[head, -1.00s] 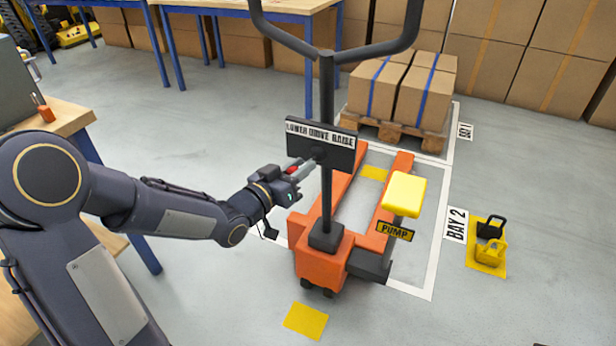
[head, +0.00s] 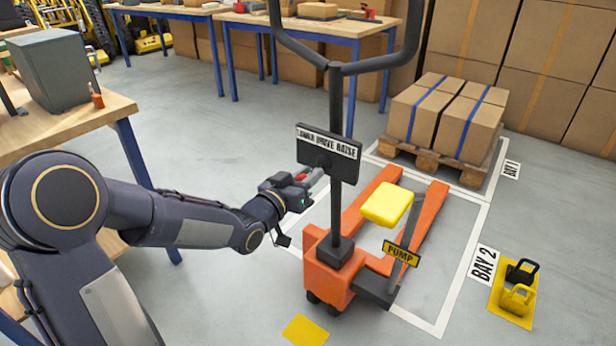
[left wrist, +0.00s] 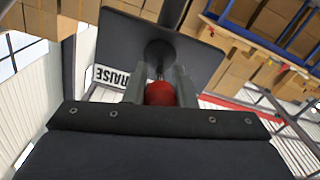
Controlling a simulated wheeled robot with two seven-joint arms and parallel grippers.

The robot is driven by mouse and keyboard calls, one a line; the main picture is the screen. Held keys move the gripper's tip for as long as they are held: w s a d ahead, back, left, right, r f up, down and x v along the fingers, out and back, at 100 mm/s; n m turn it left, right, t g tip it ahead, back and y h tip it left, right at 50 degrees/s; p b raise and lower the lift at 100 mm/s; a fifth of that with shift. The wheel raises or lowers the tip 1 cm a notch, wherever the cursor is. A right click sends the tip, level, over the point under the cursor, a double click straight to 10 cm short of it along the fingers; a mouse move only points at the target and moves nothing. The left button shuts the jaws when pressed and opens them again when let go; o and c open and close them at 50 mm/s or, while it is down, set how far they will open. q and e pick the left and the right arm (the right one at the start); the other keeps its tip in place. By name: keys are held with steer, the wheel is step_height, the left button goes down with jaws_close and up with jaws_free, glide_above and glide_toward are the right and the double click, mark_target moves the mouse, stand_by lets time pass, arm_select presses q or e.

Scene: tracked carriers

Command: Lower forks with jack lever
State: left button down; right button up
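The orange pallet jack (head: 326,278) stands in Bay 2 with a dark upright tiller. On the tiller is a black plate (head: 322,160) labelled LOWER DRIVE RAISE. The jack lever has a red knob (left wrist: 160,93) on a short rod from a round hub on the plate. My left gripper (head: 308,184) is at the plate's lower left. In the left wrist view its fingers (left wrist: 160,88) sit against both sides of the knob. Which label the lever points to cannot be told. The orange forks (head: 426,225) lie low, bare and pointing away. My right gripper is not in view.
A yellow pump pad (head: 386,203) stands right of the tiller. A pallet with strapped boxes (head: 440,160) is in Bay 1 behind. Yellow and black weights (head: 516,298) sit on a yellow floor mark at right. A workbench (head: 105,112) is at left; open floor lies between.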

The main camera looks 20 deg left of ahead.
arm_select(q)
steer(key=c, duration=1.2)
jaws_free()
steer(key=p+v, duration=0.1)
steer(key=v, duration=0.6)
steer(key=shift+s, duration=0.35)
steer(key=shift+a, duration=0.15)
steer(key=s+a+f+n+g+y, duration=0.25)
steer(key=s+g+y, duration=0.2)
steer(key=s, duration=0.35)
steer(key=s+d+f+g+h, duration=0.1)
steer(key=s+d+g, duration=0.15)
steer(key=s, duration=0.55)
steer(key=s+d+f+g+h, duration=0.15)
steer(key=s+g, duration=0.25)
steer(key=s, duration=0.4)
step_height(320, 180, up, 31)
steer(key=s+d+p, duration=0.1)
steer(key=p, duration=3)
steer(key=shift+s+f+g+h, duration=0.15)
steer(key=shift+s+g+h, duration=0.05)
steer(key=shift+g+h, duration=0.1)
